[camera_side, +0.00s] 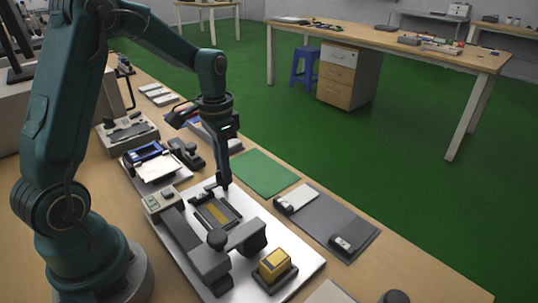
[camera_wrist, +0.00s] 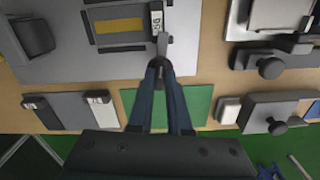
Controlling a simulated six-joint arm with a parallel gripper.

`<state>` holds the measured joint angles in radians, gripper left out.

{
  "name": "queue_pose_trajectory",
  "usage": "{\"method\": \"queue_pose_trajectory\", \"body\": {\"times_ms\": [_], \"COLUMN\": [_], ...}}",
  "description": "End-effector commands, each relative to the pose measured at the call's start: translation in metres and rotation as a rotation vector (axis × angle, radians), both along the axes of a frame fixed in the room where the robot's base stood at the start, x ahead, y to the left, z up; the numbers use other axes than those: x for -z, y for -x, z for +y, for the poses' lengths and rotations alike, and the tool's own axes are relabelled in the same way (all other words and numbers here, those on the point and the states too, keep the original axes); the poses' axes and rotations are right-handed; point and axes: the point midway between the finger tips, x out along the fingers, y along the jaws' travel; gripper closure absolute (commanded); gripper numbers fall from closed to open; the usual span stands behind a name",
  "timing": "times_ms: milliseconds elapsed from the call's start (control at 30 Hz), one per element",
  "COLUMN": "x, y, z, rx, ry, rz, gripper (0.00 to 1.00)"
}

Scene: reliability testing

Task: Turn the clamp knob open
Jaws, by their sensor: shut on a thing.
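The clamp knob (camera_wrist: 163,42), a small grey lever-like piece, stands at the edge of a dark frame (camera_wrist: 93,27) with a yellow strip (camera_wrist: 119,25) inside, on a pale plate (camera_side: 302,268). My gripper (camera_wrist: 162,66) is shut on the knob, its two fingers converging at the knob's near end in the wrist view. In the side view my gripper (camera_side: 222,184) points straight down at the frame's far corner, and the knob is mostly hidden by the fingertips. A small numbered label (camera_wrist: 156,20) sits beside the knob.
A grey arm with a round black knob (camera_side: 217,238) crosses the plate near the frame. A yellow block (camera_side: 274,263) sits in a dark holder. A green mat (camera_side: 264,172) and a grey mat (camera_side: 335,228) with small parts lie alongside. Other fixtures (camera_side: 152,163) stand behind.

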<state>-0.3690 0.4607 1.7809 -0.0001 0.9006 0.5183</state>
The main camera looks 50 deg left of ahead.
Motion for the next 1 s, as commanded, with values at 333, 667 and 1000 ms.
{"method": "queue_pose_trajectory", "body": {"times_ms": [333, 667, 1000], "x": [-0.0005, -0.0005, -0.0005], "y": [-0.0003, -0.0005, -0.0007], "z": [0.0004, 0.0006, 0.0009], "rx": [0.234, 0.456, 0.698], "ry": [-0.001, -0.002, -0.002], "rz": [-0.001, -0.001, -0.003], "gripper": [1.00, 1.00, 1.00]}}
